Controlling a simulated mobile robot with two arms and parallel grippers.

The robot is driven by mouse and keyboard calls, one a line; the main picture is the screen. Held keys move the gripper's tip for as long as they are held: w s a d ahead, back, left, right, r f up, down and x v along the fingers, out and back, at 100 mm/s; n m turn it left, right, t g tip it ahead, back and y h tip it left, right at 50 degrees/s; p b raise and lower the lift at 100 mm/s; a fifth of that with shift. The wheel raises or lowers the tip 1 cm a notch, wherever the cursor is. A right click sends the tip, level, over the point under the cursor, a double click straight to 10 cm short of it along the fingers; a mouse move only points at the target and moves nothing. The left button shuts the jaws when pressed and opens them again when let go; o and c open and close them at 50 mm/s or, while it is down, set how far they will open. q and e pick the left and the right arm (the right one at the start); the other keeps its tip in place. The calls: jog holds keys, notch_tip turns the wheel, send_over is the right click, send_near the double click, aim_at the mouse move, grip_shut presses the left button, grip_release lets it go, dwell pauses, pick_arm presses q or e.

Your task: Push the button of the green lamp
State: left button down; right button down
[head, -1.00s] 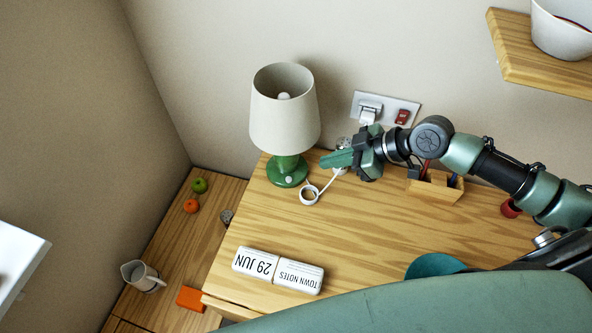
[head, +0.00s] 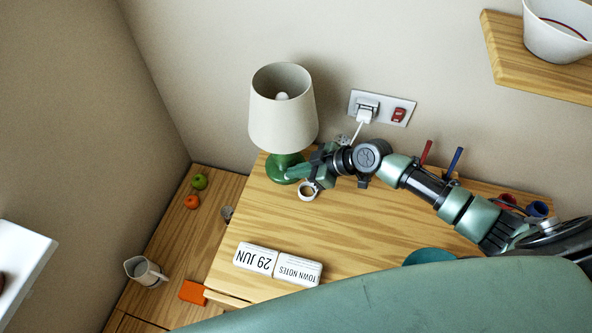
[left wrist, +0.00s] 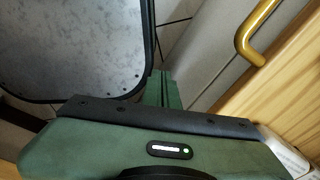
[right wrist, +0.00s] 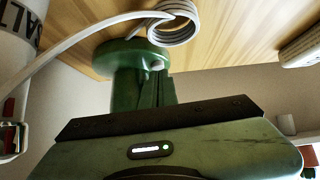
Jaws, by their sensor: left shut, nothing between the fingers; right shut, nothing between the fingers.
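The lamp has a cream shade (head: 283,115) and a green base (head: 278,165), standing at the table's back left corner. My right gripper (head: 291,173) is shut and empty, its tips at the right side of the base. In the right wrist view the green base (right wrist: 126,90) stands just past the shut fingers (right wrist: 162,78). A small pale button (right wrist: 157,65) shows at the base's edge beside the fingertips; I cannot tell if they touch. In the head view the gripper hides the button. My left gripper (left wrist: 162,78) is shut and empty, seen only in the left wrist view.
A coiled white cable (head: 308,191) lies right of the base, close to my right gripper. The wall socket (head: 380,108) is behind. Pens stand behind my right arm. A yellow handle (left wrist: 252,35) is near my left gripper.

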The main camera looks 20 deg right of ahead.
jog(key=shift+f, duration=0.25)
